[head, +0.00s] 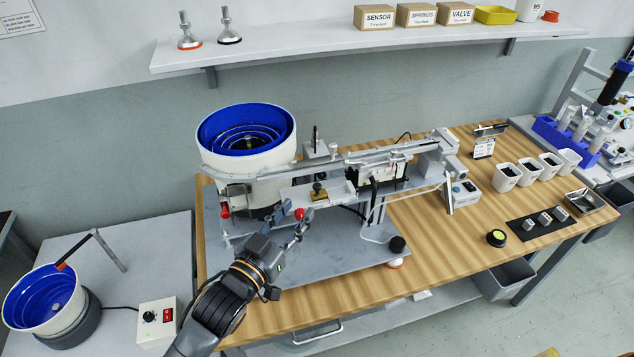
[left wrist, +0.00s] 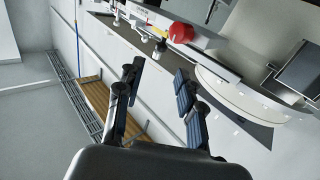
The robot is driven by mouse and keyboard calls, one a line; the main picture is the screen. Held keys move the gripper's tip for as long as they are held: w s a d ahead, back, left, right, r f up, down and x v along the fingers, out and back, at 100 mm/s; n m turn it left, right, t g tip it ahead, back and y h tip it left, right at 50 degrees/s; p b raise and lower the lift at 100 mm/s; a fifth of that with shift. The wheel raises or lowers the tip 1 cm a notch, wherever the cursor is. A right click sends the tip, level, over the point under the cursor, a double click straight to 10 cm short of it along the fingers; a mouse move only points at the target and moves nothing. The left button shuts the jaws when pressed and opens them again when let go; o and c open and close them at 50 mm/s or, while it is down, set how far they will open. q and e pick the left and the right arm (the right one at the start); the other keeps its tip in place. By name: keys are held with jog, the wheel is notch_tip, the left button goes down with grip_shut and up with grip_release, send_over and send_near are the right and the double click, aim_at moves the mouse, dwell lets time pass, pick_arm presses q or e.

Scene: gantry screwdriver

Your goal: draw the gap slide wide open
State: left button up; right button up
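A red ball knob (head: 299,213) sits at the front of the feeder unit, on what looks like the gap slide, a pale flat bar (head: 322,197) with a brass knob (head: 318,188) on it. My left gripper (head: 297,209) is open and empty, with its fingers pointing at the red knob. In the left wrist view the red knob (left wrist: 181,33) lies beyond the fingertips of my left gripper (left wrist: 158,70), apart from them. How far the slide stands open I cannot tell. My right gripper is not in view.
A white feeder bowl with a blue inside (head: 247,135) stands behind the slide. Another red knob (head: 224,211) is at its left. A rail (head: 345,160) runs right above the slide.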

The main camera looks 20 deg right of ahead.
aim_at(315, 188)
pick_arm(q)
jog(key=p+x, duration=0.1)
jog(key=x, duration=0.9)
